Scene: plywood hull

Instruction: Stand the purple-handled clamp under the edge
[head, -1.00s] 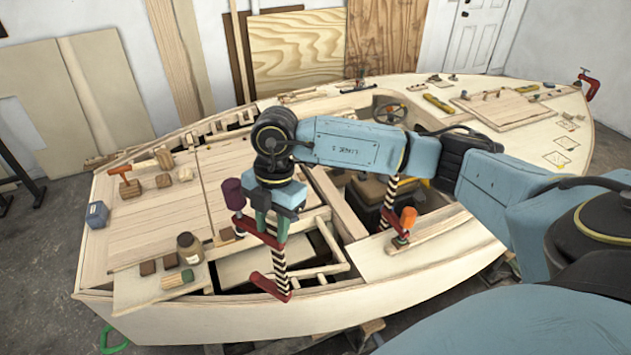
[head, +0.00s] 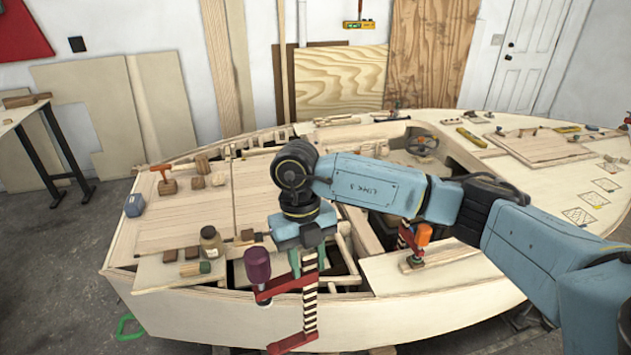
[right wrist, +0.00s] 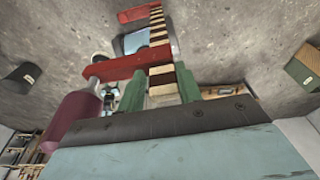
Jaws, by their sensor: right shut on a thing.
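My right gripper (head: 308,262) is shut on the clamp's bar near the top, beside the upper red arm. In the right wrist view the green fingers (right wrist: 160,90) lie on either side of the striped bar, and the purple handle (right wrist: 72,122) is at left. Whether the clamp touches the hull cannot be told. My left gripper is out of view.
An orange-handled clamp (head: 416,243) stands on the side deck to the right. An open framed bay lies behind my right gripper. Bare floor (head: 60,310) shows at left.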

